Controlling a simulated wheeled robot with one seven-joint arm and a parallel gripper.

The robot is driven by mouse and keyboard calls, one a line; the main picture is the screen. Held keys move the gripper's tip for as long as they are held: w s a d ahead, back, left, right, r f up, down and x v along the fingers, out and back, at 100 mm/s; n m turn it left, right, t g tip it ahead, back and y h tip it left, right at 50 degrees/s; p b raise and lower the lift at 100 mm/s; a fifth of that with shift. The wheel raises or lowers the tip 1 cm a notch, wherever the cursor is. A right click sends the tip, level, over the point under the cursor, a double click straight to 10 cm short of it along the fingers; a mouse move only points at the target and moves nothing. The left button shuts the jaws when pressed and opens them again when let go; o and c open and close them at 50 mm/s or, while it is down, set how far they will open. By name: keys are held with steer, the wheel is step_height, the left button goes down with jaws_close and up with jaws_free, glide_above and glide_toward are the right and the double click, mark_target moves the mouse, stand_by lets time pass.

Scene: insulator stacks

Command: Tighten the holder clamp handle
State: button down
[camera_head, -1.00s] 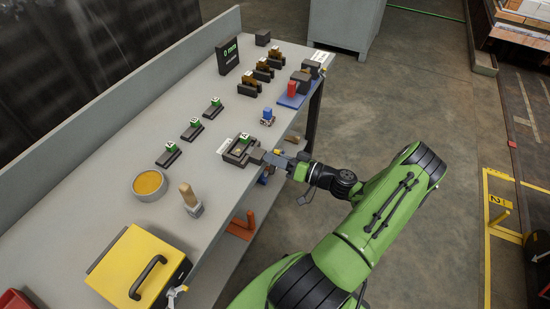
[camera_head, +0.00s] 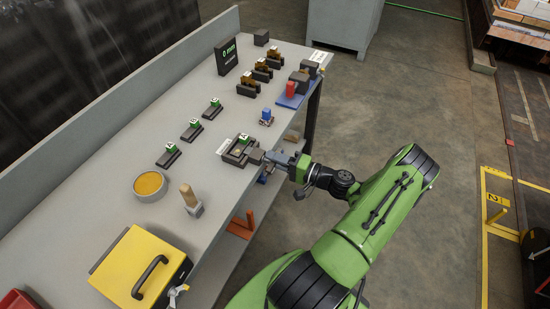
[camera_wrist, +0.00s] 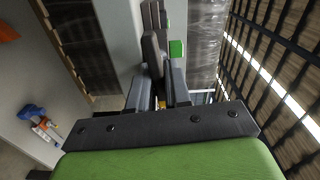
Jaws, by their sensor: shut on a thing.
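The holder (camera_head: 232,158) is a dark, tray-like fixture near the front edge of the bench, with a small green-topped piece (camera_head: 244,138) at its far side. The clamp handle (camera_head: 257,155) is a dark part at the holder's right side, partly hidden by my gripper (camera_head: 265,157). My gripper reaches in from the right over the bench edge and is shut on the handle. In the wrist view, a dark grey bar (camera_wrist: 152,52), apparently the handle, stands between the two fingers (camera_wrist: 158,92). A green block (camera_wrist: 176,48) shows just beyond. The exact handle angle is hard to tell.
Several green-topped pieces on dark bases (camera_head: 193,130) stand left of the holder. A round dish (camera_head: 150,185), a wooden-handled tool (camera_head: 190,200) and a yellow box (camera_head: 138,268) are nearer. A small blue-topped item (camera_head: 266,117) stands beyond the holder.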

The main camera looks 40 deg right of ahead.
steer(key=shift+f+m, duration=0.1)
steer(key=shift+m, duration=0.6)
steer(key=c, duration=1.2)
jaws_free()
steer(key=shift+o, duration=0.2)
steer(key=v, duration=1.5)
steer(key=shift+s+p, duration=0.4)
steer(key=shift+p, duration=0.05)
steer(key=shift+d, duration=0.1)
